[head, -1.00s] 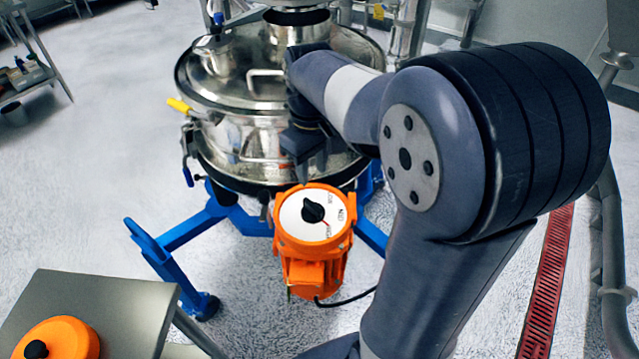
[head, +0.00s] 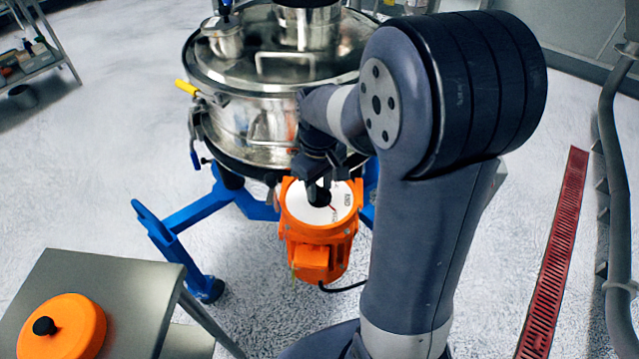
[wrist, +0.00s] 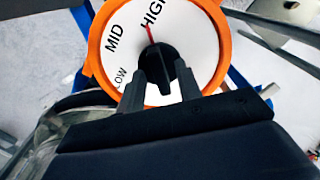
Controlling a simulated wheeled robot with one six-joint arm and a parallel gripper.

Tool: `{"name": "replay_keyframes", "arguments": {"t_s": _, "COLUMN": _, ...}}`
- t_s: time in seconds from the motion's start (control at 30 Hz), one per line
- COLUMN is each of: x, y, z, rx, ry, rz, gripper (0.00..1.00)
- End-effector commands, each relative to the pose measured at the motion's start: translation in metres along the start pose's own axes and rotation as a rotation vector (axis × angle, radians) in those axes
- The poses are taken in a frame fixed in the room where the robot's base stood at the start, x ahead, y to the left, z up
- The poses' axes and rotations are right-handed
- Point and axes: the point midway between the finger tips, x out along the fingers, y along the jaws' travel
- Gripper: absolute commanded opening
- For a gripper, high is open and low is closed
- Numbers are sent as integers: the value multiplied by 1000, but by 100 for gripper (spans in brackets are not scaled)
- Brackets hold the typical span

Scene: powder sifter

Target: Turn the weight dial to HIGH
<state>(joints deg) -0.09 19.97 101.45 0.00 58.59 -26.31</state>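The weight dial is a white disc (wrist: 205,62) in an orange housing, marked LOW, MID and HIGH. It tops the orange motor (head: 317,262) on the sifter's front. Its black knob (wrist: 157,62) has a red line running towards the HIGH label, near its first letters. My gripper (wrist: 160,70) is at the dial, one finger on each side of the knob's lower part. White dial face shows between the fingers and the knob's tail, so it looks open; fingertip contact is unclear. In the head view my gripper (head: 318,190) covers part of the knob and dial.
The steel sifter (head: 250,120) stands behind the dial on blue legs (head: 190,215). A grey table (head: 110,285) with an orange round thing with a black knob (head: 62,328) stands at lower left. A red floor grate (head: 555,255) lies at right. Floor between is free.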

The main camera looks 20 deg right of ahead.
Motion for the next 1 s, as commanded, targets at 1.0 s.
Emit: {"name": "replay_keyframes", "arguments": {"t_s": 1.0, "x": -1, "y": 0, "z": 0, "rx": 287, "ry": 1, "rz": 0, "gripper": 0}}
